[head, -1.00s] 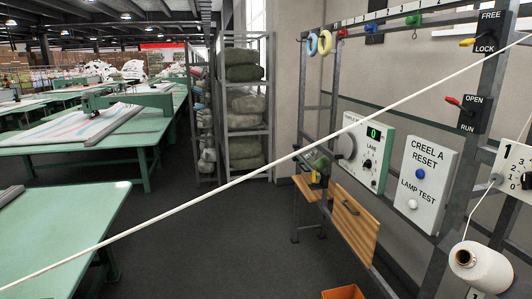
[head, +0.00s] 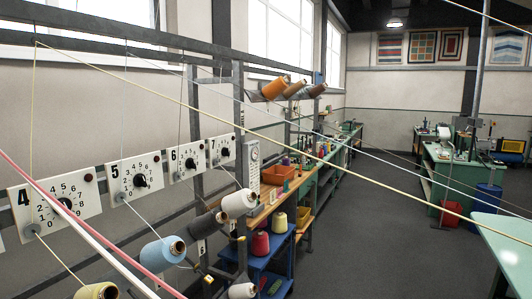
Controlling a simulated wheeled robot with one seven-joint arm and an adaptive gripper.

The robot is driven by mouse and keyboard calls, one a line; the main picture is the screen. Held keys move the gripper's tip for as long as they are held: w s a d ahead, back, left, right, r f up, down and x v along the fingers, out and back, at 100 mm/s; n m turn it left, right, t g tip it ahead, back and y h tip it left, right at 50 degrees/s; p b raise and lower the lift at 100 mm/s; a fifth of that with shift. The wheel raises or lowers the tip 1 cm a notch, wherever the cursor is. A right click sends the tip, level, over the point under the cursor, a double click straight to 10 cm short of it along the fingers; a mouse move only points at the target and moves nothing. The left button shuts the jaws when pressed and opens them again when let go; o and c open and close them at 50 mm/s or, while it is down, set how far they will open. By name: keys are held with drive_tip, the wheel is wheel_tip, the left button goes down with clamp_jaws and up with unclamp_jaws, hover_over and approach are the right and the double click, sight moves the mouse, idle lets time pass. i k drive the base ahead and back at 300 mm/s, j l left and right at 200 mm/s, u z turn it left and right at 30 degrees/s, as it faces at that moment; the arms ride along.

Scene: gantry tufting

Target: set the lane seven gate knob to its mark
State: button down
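The lane seven plate (head: 216,159) is a small white panel on the rail, the rightmost and farthest of the numbered plates. Its dark knob (head: 225,152) shows at the plate's right part, in front of a dial too small to read. I cannot tell where its pointer stands or where a mark is. The lane six plate (head: 174,166), lane five plate (head: 117,187) and lane four plate (head: 23,212) sit to its left, each with a black knob and a numbered dial. My gripper is not in view.
Several yarn strands cross the view at an angle, some in front of the plates. A blue shelf cart (head: 268,263) stands beyond. Grey floor (head: 375,235) is open at centre right.

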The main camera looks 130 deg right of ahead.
sight(225, 151)
drive_tip(key=z, duration=4.1)
